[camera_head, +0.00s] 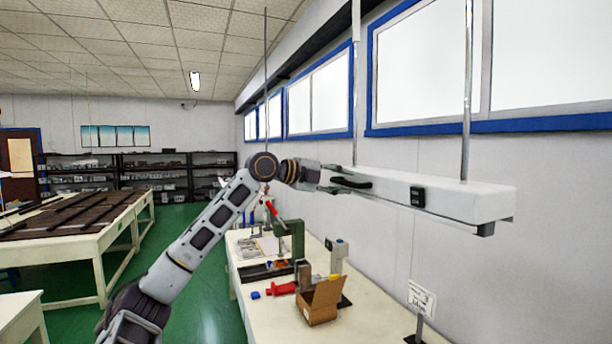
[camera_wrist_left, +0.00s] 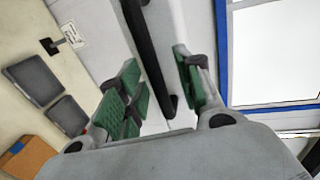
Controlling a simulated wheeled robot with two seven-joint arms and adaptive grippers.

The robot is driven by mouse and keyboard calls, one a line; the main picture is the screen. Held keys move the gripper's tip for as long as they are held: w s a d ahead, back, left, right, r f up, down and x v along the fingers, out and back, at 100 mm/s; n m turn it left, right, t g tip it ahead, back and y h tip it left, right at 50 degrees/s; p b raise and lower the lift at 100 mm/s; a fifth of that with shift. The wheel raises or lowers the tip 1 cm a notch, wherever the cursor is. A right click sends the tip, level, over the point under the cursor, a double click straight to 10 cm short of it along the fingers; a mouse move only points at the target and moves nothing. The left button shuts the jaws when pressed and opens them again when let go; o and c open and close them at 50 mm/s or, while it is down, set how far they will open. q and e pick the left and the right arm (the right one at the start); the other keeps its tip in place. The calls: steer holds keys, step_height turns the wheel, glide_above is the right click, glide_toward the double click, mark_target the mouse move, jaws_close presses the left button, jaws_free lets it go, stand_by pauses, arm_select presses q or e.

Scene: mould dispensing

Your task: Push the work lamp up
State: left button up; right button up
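The work lamp (camera_head: 460,197) is a long white housing hanging level from thin rods on the right of the head view. A black bar handle (camera_head: 355,183) sits on its left end, and a small black box (camera_head: 417,197) is on its side. My left gripper (camera_head: 336,180) is at this handle end, with its fingers apart. In the left wrist view the black handle (camera_wrist_left: 147,50) runs between the two green-padded fingers, with visible space beside it. I cannot tell whether either finger touches it. My right gripper is not in view.
Below the lamp is a cream workbench (camera_head: 375,318) with an open cardboard box (camera_head: 319,302), a green press (camera_head: 291,240), red-handled tools and a small sign (camera_head: 421,298). A wall with blue-framed windows (camera_head: 420,65) stands behind the lamp. Green floor (camera_head: 190,225) is open to the left.

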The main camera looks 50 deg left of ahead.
arm_select(q)
steer(key=v, duration=1)
steer(key=shift+s+a, duration=0.2)
steer(key=shift+s, duration=0.1)
steer(key=shift+r, duration=0.1)
stand_by(0.8)
